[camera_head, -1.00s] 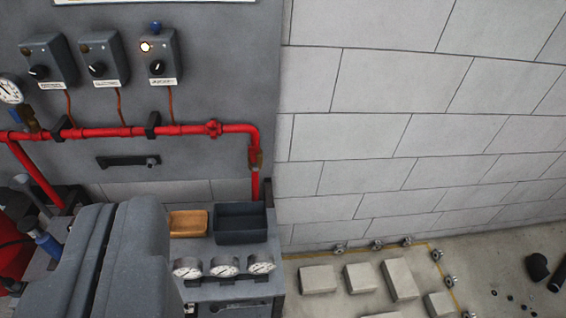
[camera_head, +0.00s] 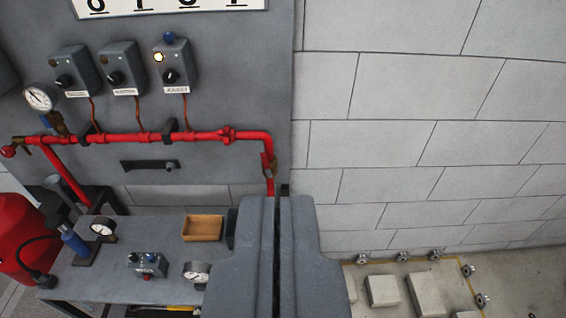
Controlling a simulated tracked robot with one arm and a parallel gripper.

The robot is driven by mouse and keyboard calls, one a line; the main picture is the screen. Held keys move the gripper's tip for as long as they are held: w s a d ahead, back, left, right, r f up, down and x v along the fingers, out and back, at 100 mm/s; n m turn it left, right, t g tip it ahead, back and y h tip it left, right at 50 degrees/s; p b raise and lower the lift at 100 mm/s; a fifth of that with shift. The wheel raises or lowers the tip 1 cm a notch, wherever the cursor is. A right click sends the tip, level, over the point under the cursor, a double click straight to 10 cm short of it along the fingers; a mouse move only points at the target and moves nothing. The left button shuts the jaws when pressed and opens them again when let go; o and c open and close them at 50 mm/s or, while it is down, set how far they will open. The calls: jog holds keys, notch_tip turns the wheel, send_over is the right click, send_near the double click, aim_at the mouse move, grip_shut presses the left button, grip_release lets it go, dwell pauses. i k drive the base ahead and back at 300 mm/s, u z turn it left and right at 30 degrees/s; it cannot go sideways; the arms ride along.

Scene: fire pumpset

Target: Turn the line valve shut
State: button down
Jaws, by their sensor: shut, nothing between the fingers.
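A red pipe (camera_head: 110,139) runs across the grey panel and bends down at its right end. A red fitting (camera_head: 226,134) sits on its right part, and a brass-coloured fitting (camera_head: 267,163) is on the downward leg. At the far left end is a brass fitting with a red knob (camera_head: 9,151). I cannot tell for sure which of these is the line valve. My gripper (camera_head: 278,203) is shut and empty, in the lower middle of the picture, below the pipe's right bend. It hides part of the bench behind it.
Three grey switch boxes (camera_head: 123,69) and a pressure gauge (camera_head: 40,97) are above the pipe. The bench (camera_head: 110,280) holds a wooden tray (camera_head: 203,228), small gauges and a control box (camera_head: 148,264). A red tank (camera_head: 18,235) stands at left. Pale blocks (camera_head: 383,290) lie at lower right.

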aim_at(264, 156)
jog(key=i, duration=1)
jog(key=u, duration=0.05)
